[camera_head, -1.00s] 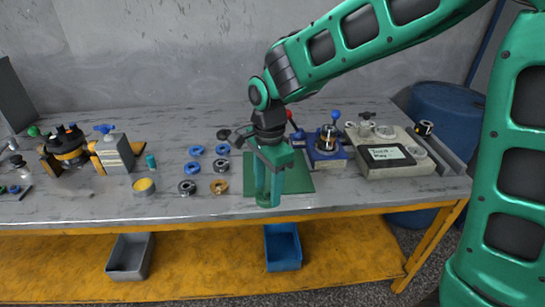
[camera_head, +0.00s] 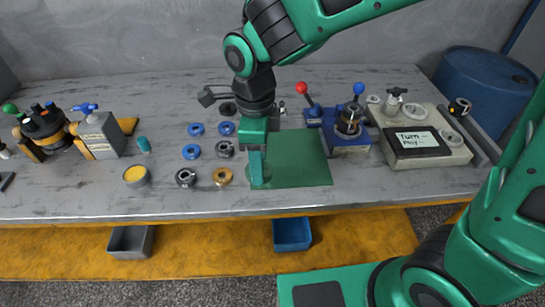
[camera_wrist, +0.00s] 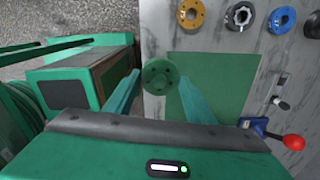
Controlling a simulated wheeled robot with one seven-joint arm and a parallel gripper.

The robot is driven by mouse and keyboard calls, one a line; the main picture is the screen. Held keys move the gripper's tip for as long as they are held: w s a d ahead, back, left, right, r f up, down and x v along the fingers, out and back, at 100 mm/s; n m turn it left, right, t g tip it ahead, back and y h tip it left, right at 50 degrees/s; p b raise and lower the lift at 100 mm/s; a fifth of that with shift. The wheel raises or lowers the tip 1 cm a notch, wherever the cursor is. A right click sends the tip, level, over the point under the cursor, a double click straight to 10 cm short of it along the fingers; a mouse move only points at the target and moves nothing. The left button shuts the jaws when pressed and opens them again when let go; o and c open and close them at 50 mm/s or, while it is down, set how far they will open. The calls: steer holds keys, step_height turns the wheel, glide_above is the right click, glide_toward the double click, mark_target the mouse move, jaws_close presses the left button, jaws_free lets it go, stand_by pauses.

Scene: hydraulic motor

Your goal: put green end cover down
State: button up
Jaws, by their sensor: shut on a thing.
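The green end cover (camera_wrist: 160,72) is a round green disc with several small holes, held between my fingertips in the wrist view. My gripper (camera_wrist: 161,82) is shut on it, one finger on each side. In the head view my gripper (camera_head: 257,172) points down, with the cover (camera_head: 260,181) at its tips by the left front part of the green mat (camera_head: 303,158). The mat also shows in the wrist view (camera_wrist: 222,85). I cannot tell whether the cover touches the surface. My gripper hides part of the cover in the head view.
Blue rings (camera_head: 191,151), a dark ring (camera_head: 186,177) and an orange ring (camera_head: 222,176) lie left of my gripper. A blue fixture with levers (camera_head: 348,143) and a grey fixture (camera_head: 425,140) stand right of the mat. Most of the mat is bare.

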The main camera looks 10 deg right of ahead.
steer(key=w+d+f, duration=0.1)
steer(key=w, duration=0.1)
steer(key=w+d+f, duration=0.1)
steer(key=w+f, duration=0.1)
steer(key=w+d+f, duration=0.1)
steer(key=w, duration=0.1)
steer(key=shift+w+d+f, duration=0.1)
steer(key=shift+w+f, duration=0.15)
steer(key=shift+w, duration=0.05)
steer(key=shift+f, duration=1.95)
steer(key=o, duration=1.3)
steer(key=shift+f, duration=0.1)
step_height(320, 180, up, 12)
steer(key=shift+r, duration=0.1)
